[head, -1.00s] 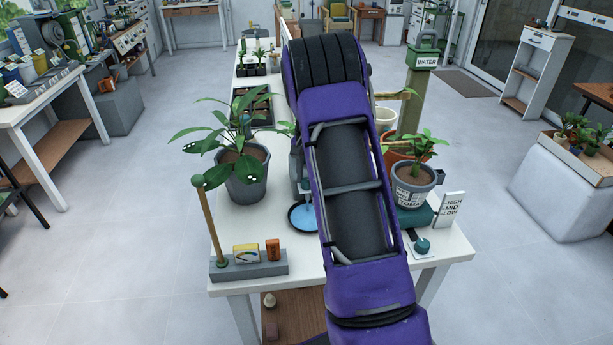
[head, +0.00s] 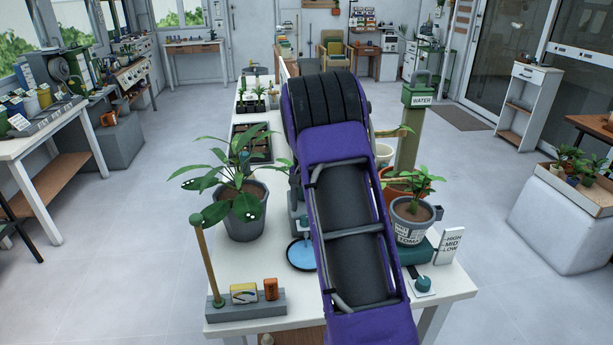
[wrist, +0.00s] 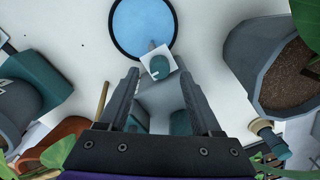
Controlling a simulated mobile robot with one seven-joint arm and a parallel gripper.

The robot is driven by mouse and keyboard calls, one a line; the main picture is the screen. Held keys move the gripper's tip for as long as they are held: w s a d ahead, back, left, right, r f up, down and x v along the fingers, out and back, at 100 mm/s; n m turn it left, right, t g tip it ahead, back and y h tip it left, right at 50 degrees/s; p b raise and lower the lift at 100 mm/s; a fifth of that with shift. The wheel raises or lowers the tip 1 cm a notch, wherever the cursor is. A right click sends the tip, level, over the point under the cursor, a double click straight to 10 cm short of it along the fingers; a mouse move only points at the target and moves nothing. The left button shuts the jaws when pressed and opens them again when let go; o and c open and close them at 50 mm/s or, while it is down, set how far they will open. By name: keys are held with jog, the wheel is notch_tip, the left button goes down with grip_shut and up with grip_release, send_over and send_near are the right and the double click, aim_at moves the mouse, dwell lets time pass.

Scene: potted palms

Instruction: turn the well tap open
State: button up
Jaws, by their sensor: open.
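In the wrist view, a teal knob (wrist: 160,66) on a small white square plate, which I take for the well tap, lies beside a round blue water dish (wrist: 142,22) with a dark rim. A short grey piece points from the plate toward the dish. My gripper (wrist: 158,76) is open, with one finger to each side of the knob. I cannot tell whether either finger touches it. Below the knob, a grey and teal body shows between the fingers. In the head view, the dish (head: 301,254) shows left of my arm; my arm hides the gripper and the knob.
A grey potted plant (head: 243,215) stands left of the dish, and a labelled pot (head: 412,222) right of my arm. A second teal knob (head: 424,284) sits near a HIGH-MID-LOW sign (head: 450,245). A stand with gauges (head: 245,304) is at the front left.

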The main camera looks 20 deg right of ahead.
notch_tip(320, 180, up, 15)
jog(key=shift+s+d+p, duration=0.2)
jog(key=shift+s+p, duration=0.05)
jog(key=shift+p, duration=0.2)
jog(key=shift+f, duration=0.15)
